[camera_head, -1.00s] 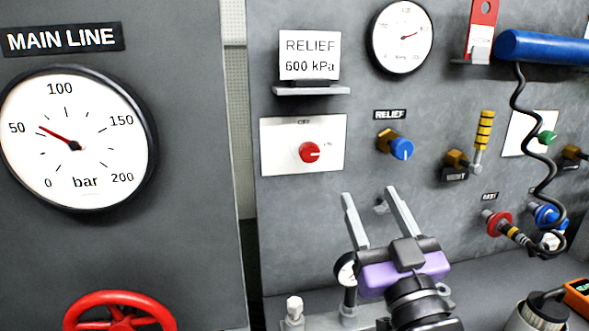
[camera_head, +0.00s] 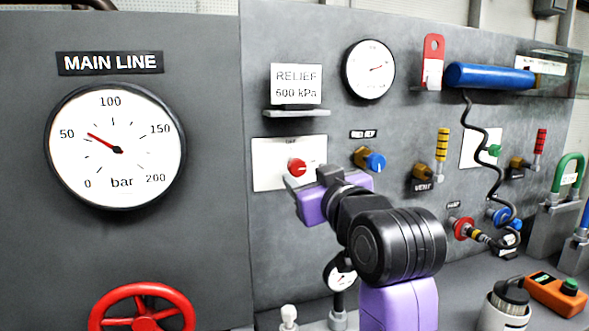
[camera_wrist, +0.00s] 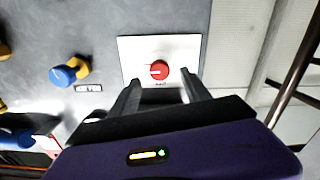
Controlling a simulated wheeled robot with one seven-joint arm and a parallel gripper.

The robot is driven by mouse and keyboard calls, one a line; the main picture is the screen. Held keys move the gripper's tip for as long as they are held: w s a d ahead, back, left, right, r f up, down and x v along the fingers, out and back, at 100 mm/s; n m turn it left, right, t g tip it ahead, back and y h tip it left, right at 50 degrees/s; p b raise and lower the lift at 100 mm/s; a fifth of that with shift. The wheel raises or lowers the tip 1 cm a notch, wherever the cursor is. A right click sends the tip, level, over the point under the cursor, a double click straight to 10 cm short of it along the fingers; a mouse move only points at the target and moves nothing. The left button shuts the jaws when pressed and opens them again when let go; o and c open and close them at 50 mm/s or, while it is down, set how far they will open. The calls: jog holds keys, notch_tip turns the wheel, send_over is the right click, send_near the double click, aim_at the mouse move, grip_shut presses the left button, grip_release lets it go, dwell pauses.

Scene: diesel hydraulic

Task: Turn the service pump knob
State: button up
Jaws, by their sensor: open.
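A round red knob (camera_head: 297,167) with a pale mark is on a white plate (camera_head: 265,178) under the relief sign. No service pump name is readable on it. In the wrist view the red knob (camera_wrist: 159,70) lies ahead of the fingertips, between their lines, with its white plate (camera_wrist: 130,53) behind it. My gripper (camera_head: 301,182) is in front of the lower part of the plate, its fingers apart and nothing between them. In the wrist view my gripper (camera_wrist: 161,83) shows two spread dark fingers. The exact gap to the knob cannot be told.
A blue knob (camera_head: 376,161) on a brass valve is to the right of the plate. A sign shelf (camera_head: 297,113) juts out above it. A green knob (camera_head: 494,151) sits on another white plate. A red handwheel (camera_head: 141,310) stands at lower left.

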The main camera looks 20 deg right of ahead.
aim_at(299, 169)
jog(key=w, duration=0.7)
jog(key=shift+p, duration=0.3)
grip_shut()
